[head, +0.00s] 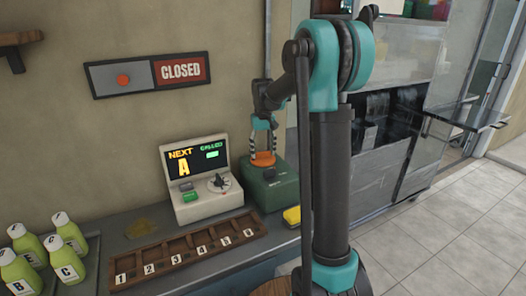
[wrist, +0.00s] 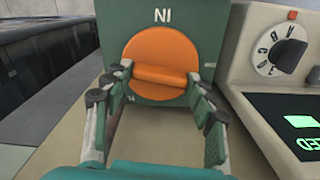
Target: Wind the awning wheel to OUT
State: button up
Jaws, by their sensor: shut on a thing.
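The awning wheel is an orange disc with a raised grip bar across it (wrist: 160,52), on a green box (wrist: 112,20). In the wrist view the bar lies level and the letters "NI", IN upside down, show above the disc. No OUT mark is visible. My gripper (wrist: 158,80) is shut on the wheel, with one finger at each end of the bar. In the head view my gripper (head: 263,151) comes down from above onto the orange wheel (head: 263,160) on top of the green box (head: 272,190); its fingers partly hide the wheel.
A white console (head: 205,200) with a lit screen and dial stands left of the box. A yellow item (head: 292,216) lies to its right. A numbered wooden rack (head: 180,262) and several green bottles (head: 65,235) share the counter. A CLOSED sign (head: 180,70) hangs behind.

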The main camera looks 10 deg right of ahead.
aim_at(263, 152)
jog(key=shift+n, duration=0.9)
jog(key=o, duration=1.2)
jog(key=shift+c, duration=0.2)
notch_tip(263, 152, up, 12)
